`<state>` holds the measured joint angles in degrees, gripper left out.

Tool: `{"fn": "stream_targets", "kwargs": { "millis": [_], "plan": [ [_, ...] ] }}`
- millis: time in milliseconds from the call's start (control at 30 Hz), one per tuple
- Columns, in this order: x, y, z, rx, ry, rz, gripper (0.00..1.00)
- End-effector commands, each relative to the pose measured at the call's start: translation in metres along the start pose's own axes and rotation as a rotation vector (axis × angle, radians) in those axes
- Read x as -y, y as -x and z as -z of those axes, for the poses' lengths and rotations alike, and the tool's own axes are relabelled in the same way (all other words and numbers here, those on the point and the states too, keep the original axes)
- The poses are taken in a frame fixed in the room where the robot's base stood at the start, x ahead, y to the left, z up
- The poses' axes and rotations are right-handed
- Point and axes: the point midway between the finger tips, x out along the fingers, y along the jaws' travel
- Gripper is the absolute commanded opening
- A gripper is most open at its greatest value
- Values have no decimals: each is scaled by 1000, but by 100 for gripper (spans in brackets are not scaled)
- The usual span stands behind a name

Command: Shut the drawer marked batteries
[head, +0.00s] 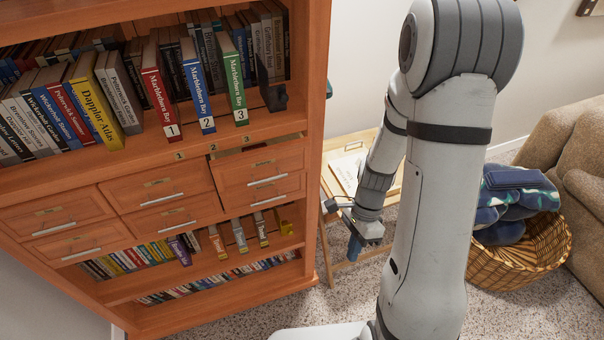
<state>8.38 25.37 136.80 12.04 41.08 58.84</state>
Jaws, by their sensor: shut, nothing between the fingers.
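A wooden bookcase (310,120) holds a block of small drawers with bar handles and label plates. The upper right drawer (240,176) stands pulled out, with its open top and something dark inside showing. The other drawers, such as the upper middle one (140,195), look shut. The label plates are too small to read, so I cannot tell which drawer is marked batteries. My gripper (354,250) is shut and empty, pointing down to the right of the bookcase, apart from the drawers.
Books fill the shelf above the drawers, including a red book (158,90). More books stand below. A small wooden table (330,183) is behind my gripper. A wicker basket (525,255) with blankets (515,195) and a couch (570,150) are at right. Carpet is clear before the bookcase.

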Motion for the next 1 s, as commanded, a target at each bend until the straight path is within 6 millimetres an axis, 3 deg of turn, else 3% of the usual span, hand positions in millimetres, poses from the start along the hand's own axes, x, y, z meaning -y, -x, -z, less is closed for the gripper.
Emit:
{"fn": "stream_targets", "kwargs": {
  "millis": [33,167,300,433,600,733,867,1000],
  "plan": [
    [-3,-11,-7,115,-167,-27,0],
    [3,-13,-36,435,-576,-104,0],
    [32,8,-56,819,-956,-196,0],
    [66,42,-50,1189,-1218,-277,0],
    [96,84,-21,1567,-1383,-352,0],
    [104,101,-5,1713,-1421,-377,0],
    [109,107,-5,1749,-1427,-384,0],
    [120,107,-19,1745,-1426,-384,0]
  ]
}}
